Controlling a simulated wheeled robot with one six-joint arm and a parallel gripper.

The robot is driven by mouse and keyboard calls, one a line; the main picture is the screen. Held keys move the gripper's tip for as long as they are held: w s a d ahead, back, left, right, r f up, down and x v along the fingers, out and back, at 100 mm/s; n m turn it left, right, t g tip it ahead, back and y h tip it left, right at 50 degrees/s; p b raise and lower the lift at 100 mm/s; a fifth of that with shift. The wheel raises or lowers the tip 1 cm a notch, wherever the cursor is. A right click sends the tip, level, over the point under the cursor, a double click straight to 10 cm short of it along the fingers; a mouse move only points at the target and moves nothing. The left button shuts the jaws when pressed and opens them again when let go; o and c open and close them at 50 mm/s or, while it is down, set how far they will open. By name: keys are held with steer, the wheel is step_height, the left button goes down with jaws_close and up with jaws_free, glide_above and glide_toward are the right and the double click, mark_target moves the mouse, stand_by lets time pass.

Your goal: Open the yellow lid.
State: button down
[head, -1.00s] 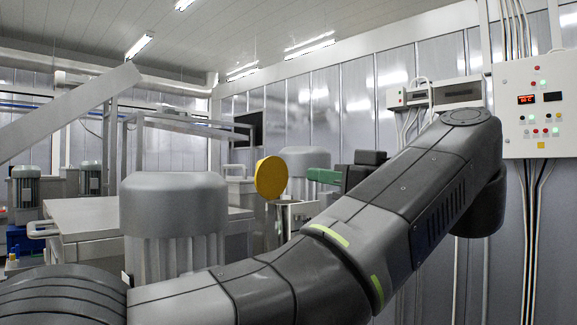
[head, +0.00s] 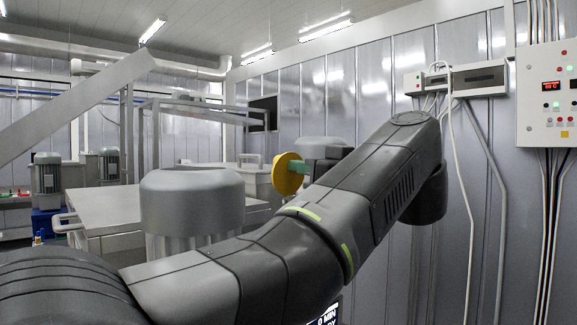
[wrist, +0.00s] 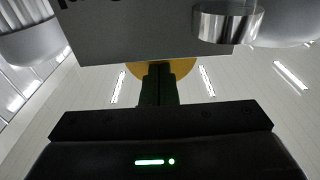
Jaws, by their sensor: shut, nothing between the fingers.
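The yellow lid (head: 288,174) is a round disc seen standing on edge in the head view, its face turned left, just right of a grey motor-like housing. Part of the yellow lid (wrist: 184,68) shows behind the fingertips. My arm hides what is below the lid.
A large ribbed grey housing (head: 192,205) stands left of my arm. A metal table (head: 110,205) lies behind it. A control panel (head: 550,95) hangs on the right wall. In the wrist view a grey box (wrist: 140,30) and a shiny cylinder (wrist: 228,22) hang close above the fingers.

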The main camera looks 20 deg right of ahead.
steer(key=b, duration=0.1)
steer(key=w+b, duration=0.1)
steer(key=shift+w+a+r+b, duration=0.2)
steer(key=shift+a+r+b, duration=0.1)
steer(key=shift+r, duration=0.1)
stand_by(0.4)
steer(key=shift+s, duration=0.1)
